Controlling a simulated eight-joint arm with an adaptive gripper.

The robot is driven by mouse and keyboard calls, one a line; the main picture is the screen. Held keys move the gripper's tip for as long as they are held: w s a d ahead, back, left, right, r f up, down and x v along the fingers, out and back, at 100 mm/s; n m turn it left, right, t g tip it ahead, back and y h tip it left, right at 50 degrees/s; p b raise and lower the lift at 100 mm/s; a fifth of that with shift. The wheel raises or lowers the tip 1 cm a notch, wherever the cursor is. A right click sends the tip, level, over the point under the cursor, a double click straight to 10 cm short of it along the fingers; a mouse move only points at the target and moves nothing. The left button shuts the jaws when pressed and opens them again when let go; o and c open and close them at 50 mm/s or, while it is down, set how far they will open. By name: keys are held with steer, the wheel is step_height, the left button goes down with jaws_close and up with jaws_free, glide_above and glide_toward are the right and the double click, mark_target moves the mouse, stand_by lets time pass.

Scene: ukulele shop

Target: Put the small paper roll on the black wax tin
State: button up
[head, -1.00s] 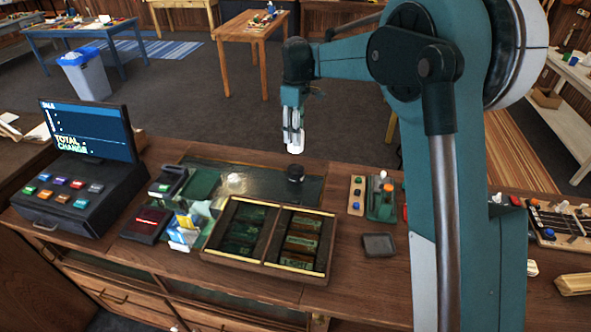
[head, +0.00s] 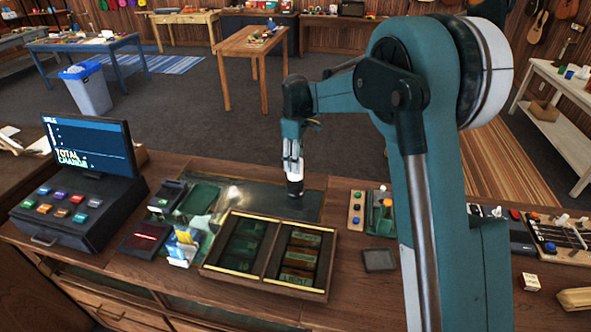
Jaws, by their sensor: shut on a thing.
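The black wax tin (head: 295,188) is a small dark round tin on the dark mat on the counter, behind the divided wooden tray. My gripper (head: 292,168) points down directly above the tin and is shut on the small paper roll (head: 295,176), which shows as a small pale piece between the fingertips. The roll's lower end is at the tin's top. I cannot tell whether it touches the tin or hangs just above it.
The divided wooden tray (head: 268,283) stands in front of the tin. A cash register (head: 82,205) and card reader (head: 146,240) are at left. A board with coloured knobs (head: 356,209) and a dark square dish (head: 379,260) are to the right. The mat around the tin is mostly clear.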

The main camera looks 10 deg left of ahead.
steer(key=shift+f, duration=1.85)
steer(key=shift+f, duration=0.15)
steer(key=o, duration=1)
step_height(320, 180, up, 12)
steer(key=shift+r, duration=0.15)
